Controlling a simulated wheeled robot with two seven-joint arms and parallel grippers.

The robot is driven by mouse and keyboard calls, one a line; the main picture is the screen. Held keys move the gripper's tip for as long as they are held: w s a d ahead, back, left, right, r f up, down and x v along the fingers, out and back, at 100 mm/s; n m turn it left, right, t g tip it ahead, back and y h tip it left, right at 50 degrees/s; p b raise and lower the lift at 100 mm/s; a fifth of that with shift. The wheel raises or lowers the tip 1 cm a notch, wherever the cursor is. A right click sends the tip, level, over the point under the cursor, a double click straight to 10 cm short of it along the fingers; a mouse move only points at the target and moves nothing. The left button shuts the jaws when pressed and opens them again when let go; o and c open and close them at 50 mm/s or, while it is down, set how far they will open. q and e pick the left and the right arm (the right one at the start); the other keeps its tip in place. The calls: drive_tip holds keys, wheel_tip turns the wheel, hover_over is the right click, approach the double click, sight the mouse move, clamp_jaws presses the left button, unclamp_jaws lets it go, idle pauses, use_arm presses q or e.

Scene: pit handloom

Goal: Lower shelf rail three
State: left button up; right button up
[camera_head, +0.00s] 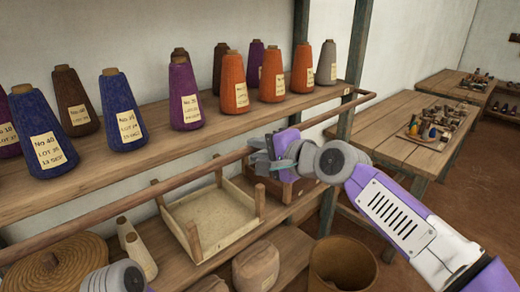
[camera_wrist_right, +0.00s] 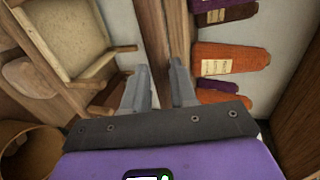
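The wooden rail (camera_head: 210,166) runs along the front of the upper shelf (camera_head: 185,140) at about shelf height, with its far end bent back to the shelf near the post. My right gripper (camera_head: 262,158) is at the rail's middle stretch and hides part of it. In the right wrist view, the gripper (camera_wrist_right: 159,70) has its two fingers apart, with the brown rail (camera_wrist_right: 152,35) at and beyond the tips. I cannot tell whether the fingers touch it. Of my left arm only a grey and purple part shows at the bottom left; its gripper is outside the picture.
Labelled yarn cones, purple (camera_head: 184,95), orange (camera_head: 234,82) and blue (camera_head: 122,110), line the upper shelf behind the rail. Below stand a shallow wooden tray (camera_head: 215,214), a woven lid (camera_head: 55,268) and a basket (camera_head: 342,266). A work table (camera_head: 390,125) is at right.

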drive_tip(key=o, duration=0.4)
drive_tip(key=shift+f, duration=0.95)
drive_tip(key=shift+w, duration=0.1)
drive_tip(key=shift+r, duration=0.1)
drive_tip(key=v, duration=0.7)
drive_tip(key=shift+s+d+r+p, duration=0.2)
drive_tip(key=shift+r+p, duration=0.15)
drive_tip(key=shift+r, duration=0.05)
